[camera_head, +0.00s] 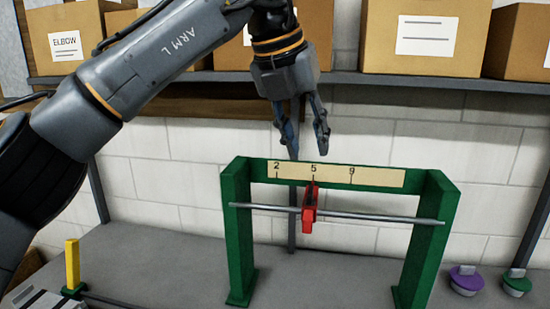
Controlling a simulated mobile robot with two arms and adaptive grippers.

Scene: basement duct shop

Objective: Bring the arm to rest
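My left arm, marked "ARM L", comes in from the left. Its gripper (303,140) points down above the green frame (433,235), with its two fingers apart and nothing between them. The frame stands upright on the grey bench and carries a pale scale strip (380,176) marked 2, 5 and 9. A thin metal rod (370,216) crosses the frame below the strip. A red slider (308,211) sits on the rod just under the 5 mark, below and apart from the gripper. My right gripper is not in view.
A shelf (430,83) with cardboard boxes (425,38) runs along the wall behind. A yellow post (72,265) stands at the bench's left. Purple (466,278) and green (517,282) knobs are at the right. The grey bench (335,280) is clear between the frame's legs.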

